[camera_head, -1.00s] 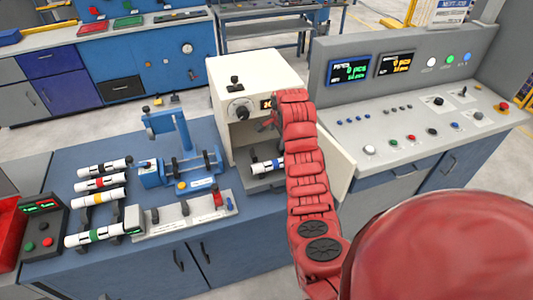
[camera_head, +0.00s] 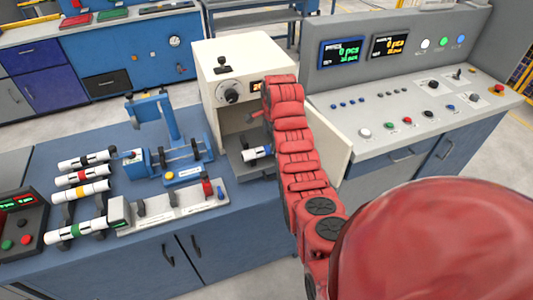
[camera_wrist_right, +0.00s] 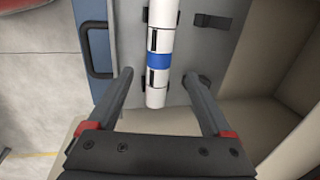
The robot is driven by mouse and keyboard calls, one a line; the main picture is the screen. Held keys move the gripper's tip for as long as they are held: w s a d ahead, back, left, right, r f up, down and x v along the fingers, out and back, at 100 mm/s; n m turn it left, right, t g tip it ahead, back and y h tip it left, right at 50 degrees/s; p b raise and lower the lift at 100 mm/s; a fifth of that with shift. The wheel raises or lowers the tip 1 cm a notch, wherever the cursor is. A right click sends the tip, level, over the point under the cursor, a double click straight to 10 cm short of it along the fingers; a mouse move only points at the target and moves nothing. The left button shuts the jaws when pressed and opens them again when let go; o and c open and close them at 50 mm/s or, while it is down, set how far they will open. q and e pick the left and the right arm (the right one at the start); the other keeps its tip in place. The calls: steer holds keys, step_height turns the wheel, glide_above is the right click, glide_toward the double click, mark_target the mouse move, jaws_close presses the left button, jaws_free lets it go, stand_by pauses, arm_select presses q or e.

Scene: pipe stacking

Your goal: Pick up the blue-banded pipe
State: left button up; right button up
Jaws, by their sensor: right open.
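The blue-banded pipe (camera_head: 258,153) is white with a blue band and lies inside the open cream machine box (camera_head: 228,62). My right arm hides its right end in the head view. In the right wrist view, the blue-banded pipe (camera_wrist_right: 158,60) runs from the top edge down to a point between the two fingertips. My right gripper (camera_wrist_right: 158,76) is open, with one finger on each side of the pipe. No clear contact shows. In the head view, my arm mostly hides the right gripper. My left gripper is not in view.
The box's open door (camera_head: 331,140) stands to the right of my right arm. Several other banded pipes lie at the left of the blue bench (camera_head: 150,228), beside a blue fixture (camera_head: 166,150). A control console (camera_head: 400,130) stands at the right.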

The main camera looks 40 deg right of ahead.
mark_target(267, 147)
steer(key=shift+f, duration=0.5)
steer(key=shift+w+f+p, duration=0.1)
steer(key=shift+f+p, duration=0.1)
steer(key=shift+p, duration=0.25)
steer(key=f, duration=0.1)
steer(key=f+p, duration=0.1)
steer(key=f, duration=0.1)
steer(key=shift+w+a+f+p, duration=0.15)
steer(key=shift+w+a+p, duration=0.15)
steer(key=shift+p, duration=0.1)
steer(key=shift+w+d+f, duration=0.15)
steer(key=shift+w+f, duration=0.05)
steer(key=shift+f, duration=0.55)
jaws_close()
